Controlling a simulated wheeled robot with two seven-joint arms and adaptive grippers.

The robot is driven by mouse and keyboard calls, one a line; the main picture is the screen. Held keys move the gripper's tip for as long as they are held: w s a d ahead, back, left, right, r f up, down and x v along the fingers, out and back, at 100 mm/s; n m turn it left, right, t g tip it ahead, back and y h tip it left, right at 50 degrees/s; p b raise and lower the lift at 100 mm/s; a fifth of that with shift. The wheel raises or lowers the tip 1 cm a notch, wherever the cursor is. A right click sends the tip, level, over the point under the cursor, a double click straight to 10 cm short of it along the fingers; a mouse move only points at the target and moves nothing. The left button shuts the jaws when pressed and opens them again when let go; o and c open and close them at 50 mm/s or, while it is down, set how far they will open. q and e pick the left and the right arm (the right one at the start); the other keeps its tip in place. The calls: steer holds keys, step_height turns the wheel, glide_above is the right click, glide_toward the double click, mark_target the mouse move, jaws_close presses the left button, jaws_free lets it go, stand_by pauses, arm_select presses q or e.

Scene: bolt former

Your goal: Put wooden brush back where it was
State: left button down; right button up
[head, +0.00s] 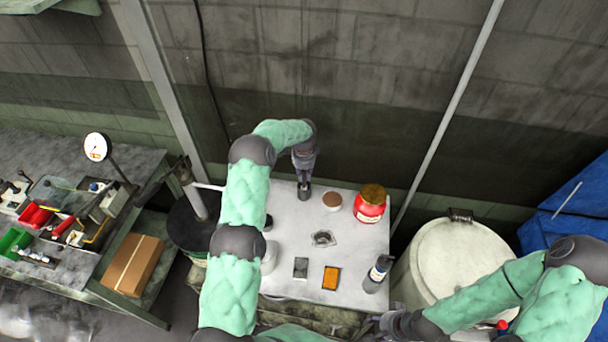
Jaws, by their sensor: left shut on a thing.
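My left gripper (304,188) points down at the back left of the white table (300,214). It is shut on a small dark thing, mostly hidden by the fingers; I cannot tell whether this is the wooden brush or whether it touches the table. No other thing is clearly recognisable as the brush. An orange block with a dark edge (331,278) lies at the front of the table. My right gripper (398,325) is low at the bottom edge, right of the table's front; its fingers are too unclear to tell open or shut.
On the table are a brown-topped round container (332,200), a red jar (370,206), a dark bottle (377,273), a grey block (300,267) and a small metal piece (323,239). A large pale drum (455,255) stands right, a cluttered workbench (75,265) left.

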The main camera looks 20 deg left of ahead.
arm_select(q)
steer(key=shift+f, duration=0.1)
steer(key=c, duration=1.6)
jaws_free()
steer(key=shift+f, duration=0.1)
steer(key=o, duration=0.5)
